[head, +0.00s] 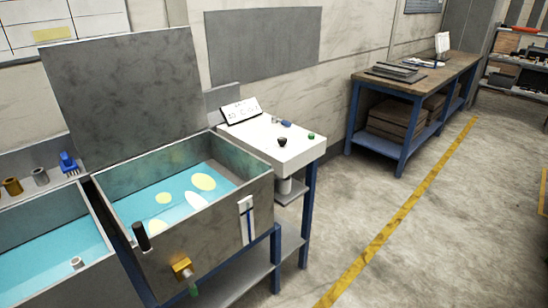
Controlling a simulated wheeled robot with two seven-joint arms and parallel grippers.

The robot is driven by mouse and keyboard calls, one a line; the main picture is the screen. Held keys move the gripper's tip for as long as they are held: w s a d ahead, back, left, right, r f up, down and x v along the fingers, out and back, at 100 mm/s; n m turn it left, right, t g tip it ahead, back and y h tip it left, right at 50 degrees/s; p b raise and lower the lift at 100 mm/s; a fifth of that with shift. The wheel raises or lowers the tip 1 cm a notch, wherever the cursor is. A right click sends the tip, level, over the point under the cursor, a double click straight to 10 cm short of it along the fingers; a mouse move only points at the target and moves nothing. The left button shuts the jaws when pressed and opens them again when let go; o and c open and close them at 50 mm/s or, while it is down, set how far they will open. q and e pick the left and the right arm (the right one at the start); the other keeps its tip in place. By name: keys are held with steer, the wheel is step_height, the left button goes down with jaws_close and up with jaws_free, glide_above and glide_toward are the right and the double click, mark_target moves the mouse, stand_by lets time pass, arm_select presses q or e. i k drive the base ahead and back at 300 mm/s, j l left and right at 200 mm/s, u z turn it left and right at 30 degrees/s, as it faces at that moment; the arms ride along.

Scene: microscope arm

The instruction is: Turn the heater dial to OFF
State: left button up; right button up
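A small black knob (282,142), which looks like the heater dial, sits on top of a white control box (297,155). The box stands on a blue-legged stand right of an open metal tank. The knob's pointer and any OFF mark are too small to read. A green button (311,136) is to the knob's right, and a blue part (286,123) is behind it. A tilted white card with dark markings (239,110) stands at the box's back left. Neither of my grippers is in view.
The open tank (262,205) holds blue liquid with pale yellow ovals; its raised lid (125,90) stands behind. A brass valve (182,268) juts from its front. A second tank (40,235) is at left. A workbench (430,80) stands at back right. The floor right is clear.

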mark_target(282, 140)
steer(key=i+u, duration=0.2)
steer(key=u, duration=0.55)
steer(key=i+l+u, duration=0.3)
steer(key=i+l, duration=0.3)
steer(key=i+l+u, duration=0.25)
steer(key=i+l, duration=0.3)
steer(key=l, duration=0.25)
